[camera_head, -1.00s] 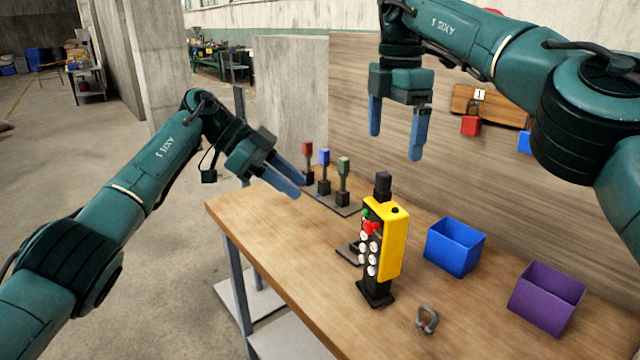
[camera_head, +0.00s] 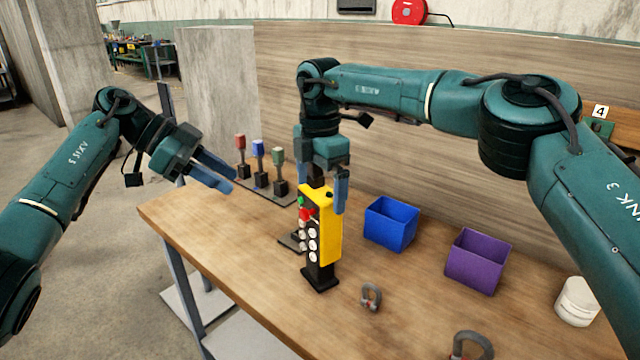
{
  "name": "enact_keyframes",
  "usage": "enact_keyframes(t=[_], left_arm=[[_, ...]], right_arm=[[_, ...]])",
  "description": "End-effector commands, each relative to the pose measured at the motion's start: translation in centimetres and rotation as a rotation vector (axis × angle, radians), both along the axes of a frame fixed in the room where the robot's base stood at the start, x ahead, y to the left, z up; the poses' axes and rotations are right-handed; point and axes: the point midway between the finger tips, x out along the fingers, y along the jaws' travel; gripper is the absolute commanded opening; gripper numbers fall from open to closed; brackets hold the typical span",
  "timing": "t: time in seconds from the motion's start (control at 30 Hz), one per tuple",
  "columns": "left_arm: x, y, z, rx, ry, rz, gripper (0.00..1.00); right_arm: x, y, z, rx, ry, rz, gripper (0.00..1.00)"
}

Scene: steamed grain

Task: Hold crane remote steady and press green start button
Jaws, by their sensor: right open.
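The crane remote (camera_head: 330,230) is yellow with a black front panel and stands upright on a black base on the workbench. Its green start button (camera_head: 301,202) is near the top of the panel, above a red button (camera_head: 305,214) and several white ones. My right gripper (camera_head: 319,192) points down at the top of the remote, open, with one finger on each side in the picture; I cannot tell whether it touches. My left gripper (camera_head: 228,184) is left of the remote, apart from it, fingers angled down toward the right; their gap is unclear.
The wooden workbench (camera_head: 225,245) also holds a blue bin (camera_head: 390,225), a purple bin (camera_head: 475,262), grey shackles (camera_head: 370,297) and a white container (camera_head: 577,302). Red, blue and green-topped posts (camera_head: 259,165) stand behind my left gripper. Bare bench lies left of the remote.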

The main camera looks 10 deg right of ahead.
Motion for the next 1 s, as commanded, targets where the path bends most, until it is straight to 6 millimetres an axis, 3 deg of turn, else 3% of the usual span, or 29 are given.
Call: enact_keyframes(t=[0.23,1.0], left_arm=[[0.0,0.02,-0.01,0.0,0.0,0.0,0.36],[0.0,0.0,0.0,0.0,0.0,0.0,0.36]], right_arm=[[0.0,-0.03,-0.05,0.0,0.0,0.0,0.99],[0.0,-0.01,0.02,-0.001,0.0,0.0,0.37]])
